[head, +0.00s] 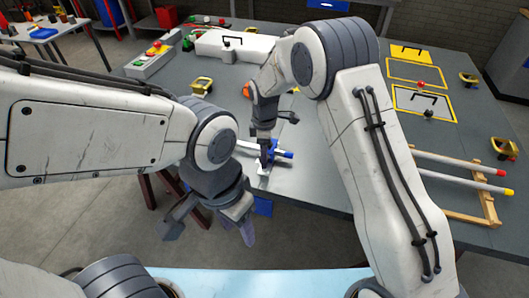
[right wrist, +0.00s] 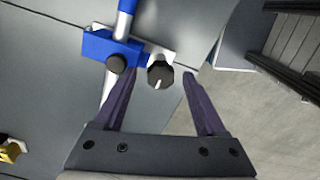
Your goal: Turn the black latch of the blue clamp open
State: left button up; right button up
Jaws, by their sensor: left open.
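The blue clamp (right wrist: 108,46) sits on a metal rod near the table's front edge; in the head view it is a small blue shape (head: 285,154), partly hidden by my right gripper. The black latch (right wrist: 160,77), a dark faceted knob with a pale line, sits on a light metal plate beside the clamp's blue body. My right gripper (right wrist: 158,86) is open, its two fingers on either side of the latch with gaps; whether they touch it is not clear. My left gripper (head: 211,236) is open and empty, in front of the table edge.
A round black knob (right wrist: 116,62) is on the blue body, close to the right gripper's left finger. A wooden rack with rods (head: 465,190) stands at the table's right. Yellow-framed mats (head: 424,102) lie behind it. A white case (head: 235,47) is at the back.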

notch_tip(320, 180, up, 10)
jog(key=b, duration=0.2)
jog(key=shift+r, duration=0.2)
dwell(0.4)
